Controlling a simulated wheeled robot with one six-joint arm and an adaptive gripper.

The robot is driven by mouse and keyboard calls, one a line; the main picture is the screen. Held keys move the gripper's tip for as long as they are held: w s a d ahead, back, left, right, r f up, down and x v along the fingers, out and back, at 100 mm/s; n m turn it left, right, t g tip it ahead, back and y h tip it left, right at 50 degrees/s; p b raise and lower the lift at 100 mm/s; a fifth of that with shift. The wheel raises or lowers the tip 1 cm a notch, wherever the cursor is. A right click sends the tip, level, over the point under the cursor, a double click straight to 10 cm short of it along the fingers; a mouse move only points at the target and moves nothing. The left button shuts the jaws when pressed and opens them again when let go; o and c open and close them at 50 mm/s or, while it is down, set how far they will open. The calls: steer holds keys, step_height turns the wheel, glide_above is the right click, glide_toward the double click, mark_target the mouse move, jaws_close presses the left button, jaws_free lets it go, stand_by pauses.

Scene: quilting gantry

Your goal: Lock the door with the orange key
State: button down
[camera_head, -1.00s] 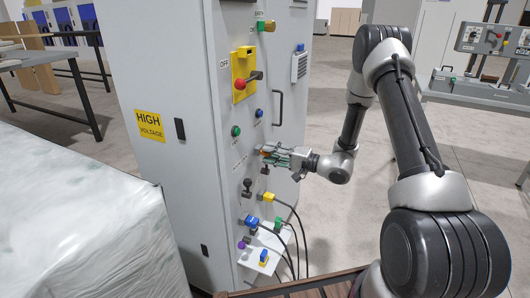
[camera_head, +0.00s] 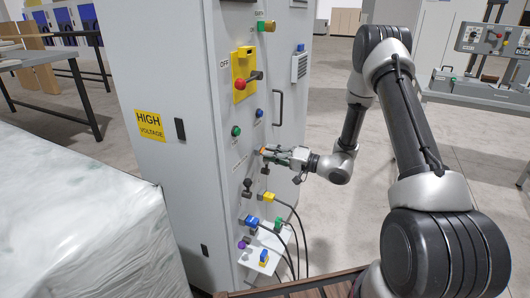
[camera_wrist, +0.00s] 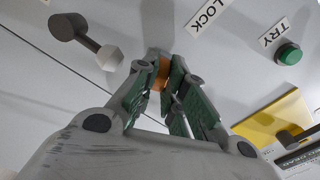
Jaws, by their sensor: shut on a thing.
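The orange key (camera_wrist: 163,73) is between the fingertips of my gripper (camera_wrist: 160,88) in the wrist view, up against the grey cabinet panel, close to the "LOCK" label (camera_wrist: 209,13). My gripper (camera_head: 268,154) is shut on the key at the panel face in the head view, where a bit of orange (camera_head: 262,151) shows at its tips. The cabinet door (camera_head: 237,190) stands upright and looks closed. The lock opening itself is hidden behind the key and fingers, so I cannot tell how deep the key sits.
A dark lever with a pale end (camera_wrist: 88,42) sticks out left of my gripper. A green button (camera_wrist: 288,54) and a yellow plate (camera_wrist: 275,120) are to the right. Plugs with cables (camera_head: 268,197) hang below. A wrapped pallet (camera_head: 85,220) stands at left.

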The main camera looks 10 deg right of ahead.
steer(key=n, duration=0.3)
steer(key=shift+n, duration=2.2)
steer(key=n, duration=0.3)
steer(key=shift+n, duration=0.4)
steer(key=c, duration=1.4)
jaws_free()
